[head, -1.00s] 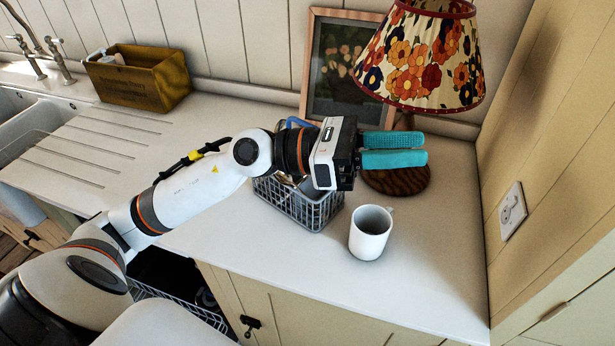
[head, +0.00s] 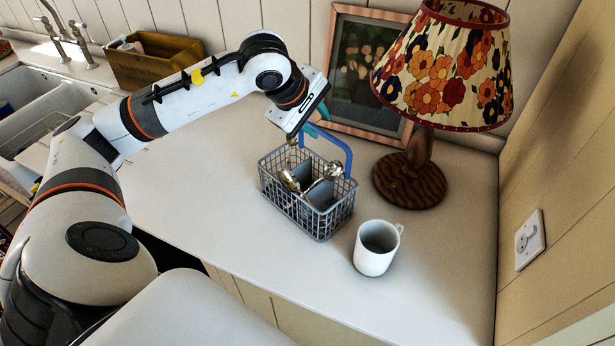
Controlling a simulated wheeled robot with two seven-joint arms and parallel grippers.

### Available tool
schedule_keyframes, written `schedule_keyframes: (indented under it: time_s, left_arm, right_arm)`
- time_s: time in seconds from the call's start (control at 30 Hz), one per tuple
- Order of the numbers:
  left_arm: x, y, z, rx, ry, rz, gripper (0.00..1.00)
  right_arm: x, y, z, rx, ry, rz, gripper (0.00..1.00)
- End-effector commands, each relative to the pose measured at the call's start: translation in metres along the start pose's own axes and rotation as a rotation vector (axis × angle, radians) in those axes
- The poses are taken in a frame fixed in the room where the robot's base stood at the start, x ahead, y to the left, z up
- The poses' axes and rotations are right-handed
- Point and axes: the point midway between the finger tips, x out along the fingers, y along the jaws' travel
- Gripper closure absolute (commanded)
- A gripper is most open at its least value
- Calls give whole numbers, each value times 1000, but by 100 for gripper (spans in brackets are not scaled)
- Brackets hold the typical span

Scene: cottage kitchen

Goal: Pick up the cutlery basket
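The cutlery basket (head: 318,217) is a grey mesh basket with a raised blue handle (head: 339,146). It stands upright on the white counter, with dividers and several shiny metal utensils (head: 291,181) inside. My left gripper (head: 315,126) points down over the basket's back edge, at the left end of the handle. Only small parts of its teal fingers show; the rest is hidden behind the gripper body. I cannot tell whether the fingers are around the handle or just beside it, or how far apart they are. My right gripper is not in view.
A white mug (head: 374,250) stands close to the basket's front right. A flowered lamp (head: 410,185) and a framed picture (head: 357,75) stand behind. A wooden box (head: 150,66) and sink (head: 45,120) are at the left. The counter is clear right of the mug.

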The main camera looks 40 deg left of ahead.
Motion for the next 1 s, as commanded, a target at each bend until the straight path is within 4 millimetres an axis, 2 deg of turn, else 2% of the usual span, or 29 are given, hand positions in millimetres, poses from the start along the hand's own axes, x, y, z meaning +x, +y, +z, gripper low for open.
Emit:
schedule_keyframes:
  time_s: [0.17, 0.33, 0.5, 0.77, 0.97, 1.0]
  left_arm:
    - [12, 0, -2, 0, 3, 3, 67]
    - [35, 3, -7, -1, 5, 6, 67]
    - [56, 4, -7, 0, 4, 2, 67]
    - [60, 4, -6, 0, 2, -1, 67]
    - [60, 4, -6, 0, 2, -1, 98]
    - [60, 4, -6, 0, 2, 0, 100]
  right_arm:
    - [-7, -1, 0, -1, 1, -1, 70]
    - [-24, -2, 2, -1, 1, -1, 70]
    - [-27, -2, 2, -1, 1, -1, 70]
    - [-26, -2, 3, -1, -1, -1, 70]
    - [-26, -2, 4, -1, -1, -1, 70]
    - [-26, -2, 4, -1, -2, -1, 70]
